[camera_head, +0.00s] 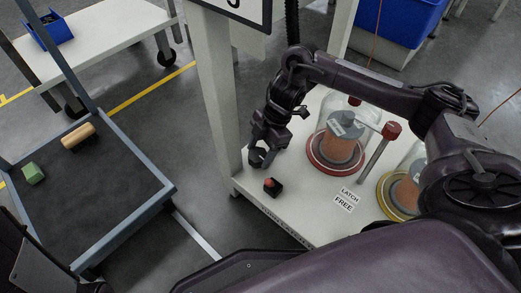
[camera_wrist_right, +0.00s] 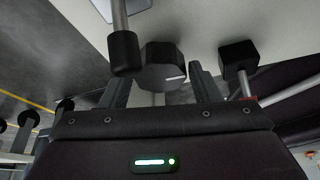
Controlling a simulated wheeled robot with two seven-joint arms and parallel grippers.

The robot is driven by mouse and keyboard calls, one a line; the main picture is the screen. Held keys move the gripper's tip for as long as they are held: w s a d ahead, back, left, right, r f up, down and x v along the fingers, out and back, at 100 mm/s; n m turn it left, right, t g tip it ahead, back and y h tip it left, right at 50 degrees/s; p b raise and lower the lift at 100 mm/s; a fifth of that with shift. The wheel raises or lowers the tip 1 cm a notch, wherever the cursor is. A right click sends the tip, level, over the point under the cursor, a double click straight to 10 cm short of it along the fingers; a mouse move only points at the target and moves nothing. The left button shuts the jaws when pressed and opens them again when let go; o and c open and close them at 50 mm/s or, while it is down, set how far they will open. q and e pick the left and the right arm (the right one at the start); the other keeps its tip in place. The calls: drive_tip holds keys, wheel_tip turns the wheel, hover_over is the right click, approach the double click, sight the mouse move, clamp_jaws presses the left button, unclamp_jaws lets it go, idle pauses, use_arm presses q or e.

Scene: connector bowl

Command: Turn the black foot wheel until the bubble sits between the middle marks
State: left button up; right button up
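The black foot wheel (camera_wrist_right: 163,68), with a white line on its face, is in the right wrist view. It lies ahead of and between the fingertips of my right gripper (camera_wrist_right: 163,80), with a gap visible on each side. The gripper is open. In the head view my right gripper (camera_head: 262,157) is low at the table's left end; I cannot clearly make out the wheel there. I cannot make out the bubble or its marks in either view. My left gripper is not in view.
A black knob on a grey post (camera_wrist_right: 123,52) and a black block (camera_wrist_right: 238,58) flank the wheel. A small black object with a red top (camera_head: 273,187) sits near the white table's (camera_head: 300,215) edge. Glass domes on red (camera_head: 335,170) and yellow bases stand right.

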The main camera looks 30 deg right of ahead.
drive_tip(key=c, duration=0.6)
drive_tip(key=shift+o, duration=0.2)
drive_tip(key=p, duration=0.1)
drive_tip(key=n+p, duration=0.1)
drive_tip(key=p, duration=0.1)
drive_tip(key=shift+w+r+n+g, duration=0.1)
drive_tip(key=shift+r+n+g, duration=0.2)
drive_tip(key=shift+r, duration=0.05)
drive_tip(key=shift+f+n+p, duration=0.2)
drive_tip(key=shift+n+p, duration=0.4)
drive_tip(key=shift+f+g, duration=0.2)
drive_tip(key=shift+g, duration=0.1)
drive_tip(key=o, duration=1)
